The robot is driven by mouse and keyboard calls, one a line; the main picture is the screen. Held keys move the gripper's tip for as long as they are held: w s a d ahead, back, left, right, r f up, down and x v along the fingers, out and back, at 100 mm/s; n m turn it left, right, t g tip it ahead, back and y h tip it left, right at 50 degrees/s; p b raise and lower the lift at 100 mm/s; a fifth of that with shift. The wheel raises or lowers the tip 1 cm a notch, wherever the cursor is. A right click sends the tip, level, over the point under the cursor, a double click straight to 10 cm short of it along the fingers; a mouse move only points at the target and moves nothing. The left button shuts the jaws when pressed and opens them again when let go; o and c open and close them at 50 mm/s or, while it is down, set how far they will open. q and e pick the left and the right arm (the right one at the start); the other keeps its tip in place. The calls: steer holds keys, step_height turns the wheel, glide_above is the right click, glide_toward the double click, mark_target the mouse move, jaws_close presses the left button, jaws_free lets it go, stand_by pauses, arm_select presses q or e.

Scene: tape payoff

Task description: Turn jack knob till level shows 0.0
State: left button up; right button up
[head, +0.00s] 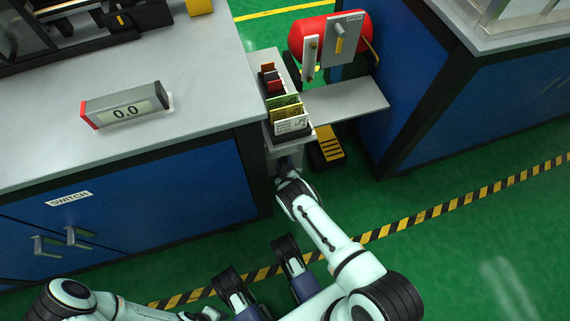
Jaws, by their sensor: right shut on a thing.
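The level display (125,109) is a grey box with a red end on the left bench, and it reads 0.0. My right arm reaches up from the bottom to the front end of the narrow rack between the benches. My right gripper (287,160) is small in the head view, just below the rack's front end, and is shut on the jack knob. The knob itself is hidden by the gripper and the rack.
The rack holds several cards and small blocks (286,108). A grey shelf (345,97) juts out to its right, below a red cylinder (309,33) and a grey switch plate (345,36). A yellow-striped pedal (329,146) stands on the floor. Blue cabinets flank the gap; green floor in front is clear.

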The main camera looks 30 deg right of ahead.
stand_by(0.5)
steer(key=o, duration=1.1)
steer(key=shift+c, duration=0.2)
arm_select(q)
steer(key=w+d+r+t+p, duration=0.2)
steer(key=w+r+t+p, duration=0.2)
steer(key=w+r+p, duration=0.5)
steer(key=r, duration=0.1)
steer(key=d+r, duration=0.1)
steer(key=d+r+m, duration=0.1)
steer(key=shift+s+g, duration=0.3)
steer(key=shift+g, duration=0.1)
arm_select(e)
steer(key=v, duration=1.3)
steer(key=shift+s+a, duration=0.15)
steer(key=shift+a, duration=0.05)
